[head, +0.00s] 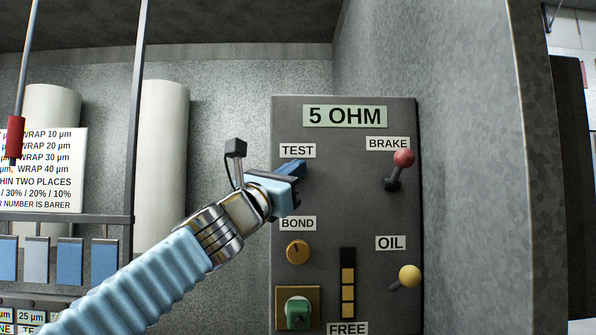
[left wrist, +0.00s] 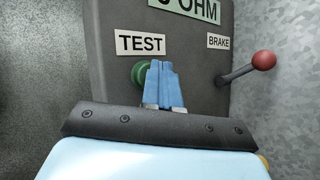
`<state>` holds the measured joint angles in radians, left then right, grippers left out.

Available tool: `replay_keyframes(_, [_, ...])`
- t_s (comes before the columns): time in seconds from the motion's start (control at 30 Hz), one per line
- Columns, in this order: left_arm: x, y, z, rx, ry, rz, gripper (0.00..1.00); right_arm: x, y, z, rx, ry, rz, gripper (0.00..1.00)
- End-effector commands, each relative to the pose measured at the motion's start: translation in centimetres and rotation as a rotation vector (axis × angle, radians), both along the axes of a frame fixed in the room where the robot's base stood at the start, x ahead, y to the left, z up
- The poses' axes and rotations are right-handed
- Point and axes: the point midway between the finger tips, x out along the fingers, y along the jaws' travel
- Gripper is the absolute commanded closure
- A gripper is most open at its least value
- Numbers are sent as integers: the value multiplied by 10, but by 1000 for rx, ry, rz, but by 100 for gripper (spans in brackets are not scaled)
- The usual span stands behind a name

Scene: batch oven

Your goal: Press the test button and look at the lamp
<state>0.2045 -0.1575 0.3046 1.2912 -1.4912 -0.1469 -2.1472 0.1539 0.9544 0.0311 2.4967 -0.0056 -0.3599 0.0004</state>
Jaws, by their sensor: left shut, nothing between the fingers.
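A dark grey panel (head: 350,210) headed 5 OHM stands against the wall. Under its TEST label (left wrist: 140,42) a green round button (left wrist: 140,72) shows in the left wrist view, partly covered by my fingers. In the head view my gripper hides the button. My left gripper (head: 300,167) is shut and empty, its blue fingertips (left wrist: 160,66) at the button's right side. I cannot tell whether they touch it. No lamp is clearly recognisable; a strip of yellow segments (head: 348,284) sits above the FREE label. My right gripper is not in view.
The panel also bears a red-knobbed BRAKE lever (head: 403,158), a yellow OIL knob (head: 409,276), a BOND dial (head: 298,252) and a green part on a brass plate (head: 284,294). A grey wall (head: 450,150) closes off the right. A rack with blue cards (head: 70,262) stands left.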

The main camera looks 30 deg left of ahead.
Motion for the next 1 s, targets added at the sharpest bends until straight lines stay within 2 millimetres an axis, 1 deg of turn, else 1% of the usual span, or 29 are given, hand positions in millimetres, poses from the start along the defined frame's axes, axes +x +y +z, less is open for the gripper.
replay_keyframes(0.33, [-13, -8, -1, 0, 0, -1, 100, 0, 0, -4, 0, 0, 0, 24])
replay_keyframes(0.67, [-15, -9, -1, 0, 0, 0, 100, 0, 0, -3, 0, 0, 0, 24])
replay_keyframes(0.77, [-20, -12, 0, 0, -1, 0, 100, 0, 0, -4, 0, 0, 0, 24])
replay_keyframes(1.0, [-41, -25, 0, 0, -1, -1, 100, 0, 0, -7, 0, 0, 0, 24])
